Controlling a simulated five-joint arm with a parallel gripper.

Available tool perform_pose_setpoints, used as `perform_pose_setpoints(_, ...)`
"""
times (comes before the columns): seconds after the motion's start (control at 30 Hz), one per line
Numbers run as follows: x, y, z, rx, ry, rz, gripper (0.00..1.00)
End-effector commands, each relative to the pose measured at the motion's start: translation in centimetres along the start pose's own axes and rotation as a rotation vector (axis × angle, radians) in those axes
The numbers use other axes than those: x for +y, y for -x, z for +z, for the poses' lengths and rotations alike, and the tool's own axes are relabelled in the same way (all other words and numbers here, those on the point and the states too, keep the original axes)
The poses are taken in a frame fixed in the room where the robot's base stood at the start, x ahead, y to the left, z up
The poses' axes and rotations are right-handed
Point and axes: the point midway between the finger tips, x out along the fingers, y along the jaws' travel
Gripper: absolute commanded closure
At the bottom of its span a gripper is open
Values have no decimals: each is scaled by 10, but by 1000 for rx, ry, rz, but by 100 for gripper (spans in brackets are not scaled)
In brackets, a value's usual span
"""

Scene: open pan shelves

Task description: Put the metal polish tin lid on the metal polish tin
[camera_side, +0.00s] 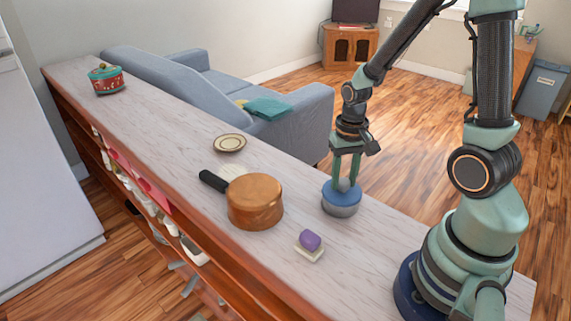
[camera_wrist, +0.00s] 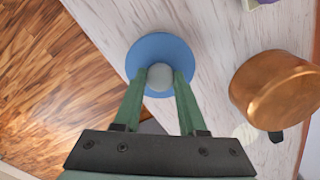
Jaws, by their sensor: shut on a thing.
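The metal polish tin (camera_side: 341,208) is a low grey cylinder on the shelf top, right of the copper pan. The metal polish tin lid (camera_side: 337,190) is a blue disc with a grey ball knob, and it sits over the tin's top in the side view. I cannot tell whether it rests fully on the rim. My gripper (camera_side: 345,182) points down from above and is shut on the lid's knob. In the wrist view the lid (camera_wrist: 160,50) shows as a blue disc with the fingertips (camera_wrist: 160,78) on both sides of its knob; the tin is hidden beneath it.
A copper pan (camera_side: 255,203) with a black handle stands to the left. A purple block on a pale base (camera_side: 310,243) lies in front. A small plate (camera_side: 229,143) and a red patterned pot (camera_side: 106,80) are farther back. The shelf top's far edge is close behind the tin.

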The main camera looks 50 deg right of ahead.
Motion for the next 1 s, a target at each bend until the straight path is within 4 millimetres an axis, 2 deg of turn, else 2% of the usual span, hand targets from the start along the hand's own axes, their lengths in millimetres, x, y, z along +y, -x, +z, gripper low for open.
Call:
perform_pose_setpoints(0.17,0,0,0,0,0,0,100)
perform_pose_setpoints(0.2,0,0,0,0,0,0,48)
perform_pose_setpoints(0.27,0,0,0,0,0,0,25)
perform_pose_setpoints(1.0,0,4,0,2,0,-1,24)
